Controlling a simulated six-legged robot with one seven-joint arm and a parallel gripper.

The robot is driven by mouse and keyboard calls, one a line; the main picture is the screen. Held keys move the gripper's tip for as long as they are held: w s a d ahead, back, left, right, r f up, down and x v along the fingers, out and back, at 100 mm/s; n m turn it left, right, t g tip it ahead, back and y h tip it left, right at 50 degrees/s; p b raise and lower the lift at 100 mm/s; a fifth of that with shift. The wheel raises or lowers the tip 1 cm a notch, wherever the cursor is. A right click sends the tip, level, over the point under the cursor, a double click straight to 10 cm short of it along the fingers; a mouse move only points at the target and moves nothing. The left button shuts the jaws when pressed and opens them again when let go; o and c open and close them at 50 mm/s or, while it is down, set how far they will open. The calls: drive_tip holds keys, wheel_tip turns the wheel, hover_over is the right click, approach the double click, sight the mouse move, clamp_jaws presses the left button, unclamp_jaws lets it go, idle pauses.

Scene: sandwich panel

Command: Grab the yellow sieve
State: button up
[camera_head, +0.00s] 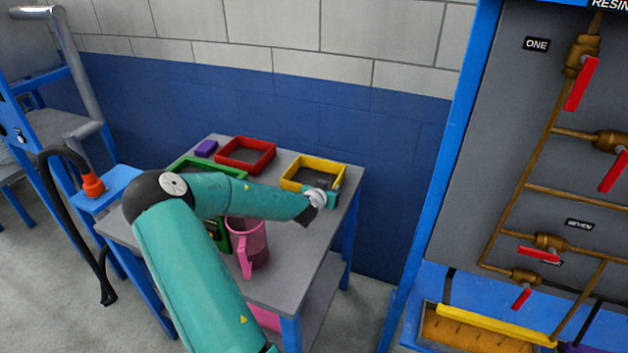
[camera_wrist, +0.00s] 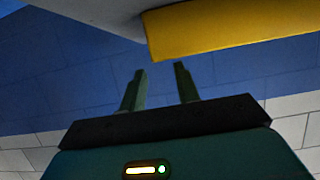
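The yellow sieve (camera_head: 322,163), a square yellow frame with a dark mesh, lies at the back right of the grey table. In the wrist view its yellow wall (camera_wrist: 235,30) shows large at the upper right, beyond the fingertips. My gripper (camera_wrist: 160,69) is open, with a clear gap between its two fingers and nothing between them. In the head view my wrist is at the front right corner of the sieve and hides part of it; the fingers cannot be made out there. I cannot tell whether a finger touches the sieve.
A red sieve (camera_head: 246,141) and a small purple block (camera_head: 206,148) lie at the back left of the table. A green sieve (camera_head: 187,166) is partly behind my arm. A pink jug (camera_head: 260,240) stands at the front. A pipe panel (camera_head: 490,120) stands to the right.

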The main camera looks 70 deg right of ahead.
sight(335, 184)
drive_tip(key=x, duration=0.7)
drive_tip(key=shift+s+d, duration=0.15)
drive_tip(key=shift+s, duration=0.05)
clamp_jaws()
